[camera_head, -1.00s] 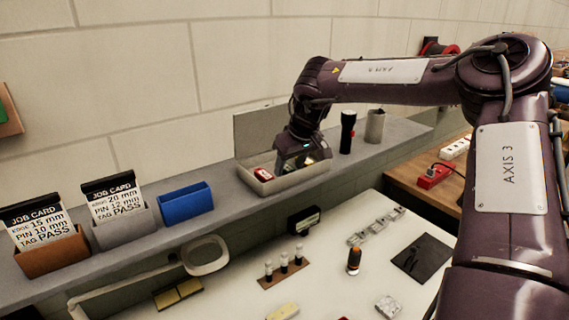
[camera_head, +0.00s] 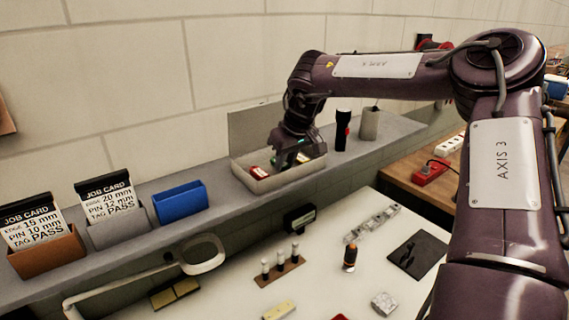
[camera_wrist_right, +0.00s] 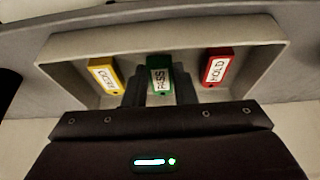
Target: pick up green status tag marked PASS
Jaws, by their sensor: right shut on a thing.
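The green PASS tag (camera_wrist_right: 160,77) is between the two fingers of my right gripper (camera_wrist_right: 160,92) in the right wrist view. The gripper is shut on it, over the grey open tray (camera_head: 275,186). A yellow tag (camera_wrist_right: 104,75) lies to the left in the tray and a red HOLD tag (camera_wrist_right: 216,68) to the right. In the head view my right gripper (camera_head: 285,165) reaches down into the tray on the ledge, and the red tag (camera_head: 258,172) shows beside it. I cannot tell whether the green tag is lifted off the tray floor. My left gripper is not in view.
On the ledge, a black flashlight (camera_head: 342,130) and a grey cup (camera_head: 370,123) stand right of the tray. A blue bin (camera_head: 180,202) and two job card holders (camera_head: 45,252) stand left. The white table (camera_head: 330,275) below holds several small parts.

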